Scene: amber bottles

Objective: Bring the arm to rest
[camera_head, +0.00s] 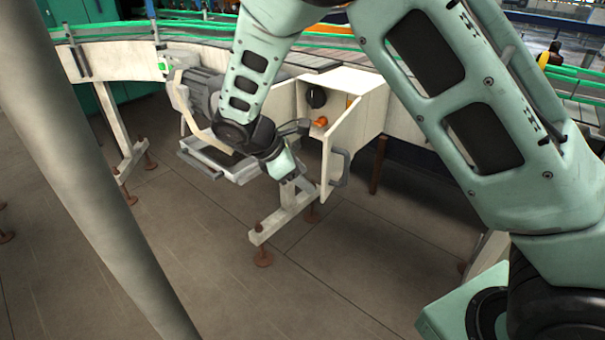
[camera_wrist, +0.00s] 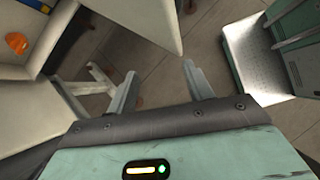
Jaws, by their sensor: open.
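My arm (camera_head: 440,95) is mint green and reaches from the right across the top of the head view, then bends down in front of the conveyor.
The conveyor (camera_head: 120,38) runs behind, on stands with brown feet. A grey post (camera_head: 95,170) crosses the left. Floor (camera_head: 290,300) in front is clear.

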